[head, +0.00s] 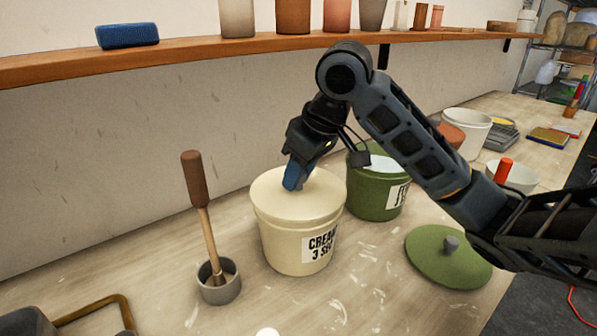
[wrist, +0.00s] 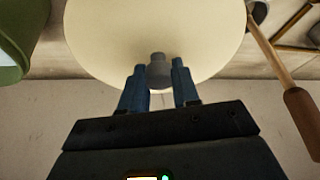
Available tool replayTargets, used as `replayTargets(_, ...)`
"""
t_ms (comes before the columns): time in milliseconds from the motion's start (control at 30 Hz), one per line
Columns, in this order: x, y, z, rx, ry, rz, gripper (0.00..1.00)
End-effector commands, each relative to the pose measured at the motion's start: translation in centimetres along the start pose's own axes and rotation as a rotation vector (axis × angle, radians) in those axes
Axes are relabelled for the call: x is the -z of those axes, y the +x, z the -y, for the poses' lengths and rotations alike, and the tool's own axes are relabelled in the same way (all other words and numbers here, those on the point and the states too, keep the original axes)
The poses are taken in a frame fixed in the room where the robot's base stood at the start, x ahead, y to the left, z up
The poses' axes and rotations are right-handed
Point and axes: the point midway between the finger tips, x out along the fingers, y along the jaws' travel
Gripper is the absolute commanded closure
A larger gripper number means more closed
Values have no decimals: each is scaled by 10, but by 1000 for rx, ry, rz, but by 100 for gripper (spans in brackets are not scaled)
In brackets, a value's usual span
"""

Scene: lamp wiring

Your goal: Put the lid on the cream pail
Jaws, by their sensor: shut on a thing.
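The cream pail (head: 290,247) stands upright on the table, with a label on its front. The cream lid (head: 275,193) is over the pail's mouth in the head view and looks about level. Whether it is fully seated cannot be told. My gripper (head: 293,180) is above the lid, reaching down to it. In the wrist view my gripper (wrist: 158,85) is shut on the grey knob (wrist: 159,69) of the lid (wrist: 150,30). In the head view the fingers hide the knob.
A green pail (head: 375,193) stands close behind to the right, its green lid (head: 440,262) flat on the table. A grey cup (head: 219,291) with a brown-handled tool (head: 196,185) stands at left. A wooden shelf (head: 200,51) runs along the wall behind.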

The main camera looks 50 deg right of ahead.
Motion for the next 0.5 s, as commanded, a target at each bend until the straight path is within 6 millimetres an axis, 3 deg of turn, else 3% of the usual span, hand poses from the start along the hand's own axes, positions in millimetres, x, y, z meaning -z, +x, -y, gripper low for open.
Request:
replayTargets(400, -3, 8, 0, 1, 0, 0, 100)
replayTargets(433, -3, 7, 0, 1, 0, 0, 67)
replayTargets(500, -3, 7, 0, 1, 0, 0, 60)
